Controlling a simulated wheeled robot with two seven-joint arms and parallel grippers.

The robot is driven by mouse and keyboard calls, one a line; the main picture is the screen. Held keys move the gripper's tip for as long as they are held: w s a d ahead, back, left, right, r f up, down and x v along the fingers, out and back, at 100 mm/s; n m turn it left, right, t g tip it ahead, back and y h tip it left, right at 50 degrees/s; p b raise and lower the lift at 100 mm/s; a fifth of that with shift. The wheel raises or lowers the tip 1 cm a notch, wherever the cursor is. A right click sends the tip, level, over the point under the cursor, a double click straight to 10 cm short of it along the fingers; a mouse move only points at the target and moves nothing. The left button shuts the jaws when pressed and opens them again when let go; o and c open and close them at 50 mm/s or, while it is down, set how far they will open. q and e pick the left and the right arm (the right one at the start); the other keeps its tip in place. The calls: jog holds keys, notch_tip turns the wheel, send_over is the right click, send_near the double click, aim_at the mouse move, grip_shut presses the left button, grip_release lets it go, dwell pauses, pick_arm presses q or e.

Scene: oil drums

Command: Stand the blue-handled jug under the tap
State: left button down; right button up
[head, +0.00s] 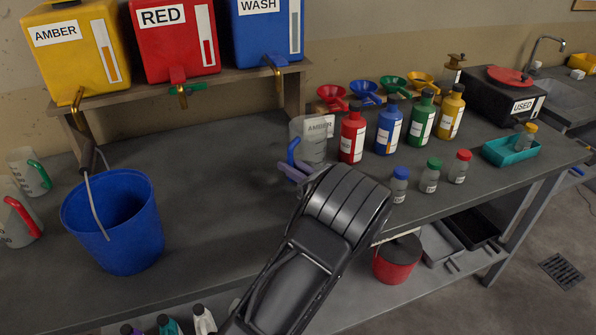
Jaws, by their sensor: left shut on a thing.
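The blue-handled jug (310,150) is clear, with its blue handle on its left side. It looks upright at the bench, right of the shelf; whether its base touches the bench is hidden. My left gripper (292,171) is shut at the jug's handle side, its body partly covered by my arm. A card or label reading AMBER shows at the jug. Three drums stand on the shelf: amber (75,45) with a brass tap (77,100), red (173,40) with a green-handled tap (182,89), and blue WASH (266,30) with a tap (275,64). My right gripper is not in view.
A blue bucket (115,225) stands front left, beside a green-handled jug (28,170) and a red-handled jug (18,215). Coloured bottles (388,130), funnels (365,90) and small capped jars (430,177) crowd the right. The bench (215,165) below the shelf is mostly clear.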

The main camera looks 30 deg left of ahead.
pick_arm(q)
jog(key=shift+w+a+f+b, duration=0.15)
jog(key=shift+a+b, duration=0.25)
jog(key=shift+a, duration=2.1)
jog(key=shift+w+a+f+b, duration=0.15)
jog(key=shift+a+b, duration=0.2)
jog(key=shift+a, duration=2.15)
jog(key=shift+r, duration=0.1)
jog(key=shift+f, duration=0.4)
jog(key=c, duration=1.3)
grip_release()
jog(key=shift+b, duration=0.3)
jog(key=shift+s+d+b, duration=0.2)
jog(key=shift+s+d, duration=0.05)
jog(key=shift+d, duration=1.05)
jog(key=shift+s+d+b, duration=0.2)
jog(key=shift+d+b, duration=0.05)
jog(key=shift+d, duration=1)
jog(key=shift+s+d+b, duration=0.2)
jog(key=shift+s+d, duration=0.05)
jog(key=shift+d, duration=1.05)
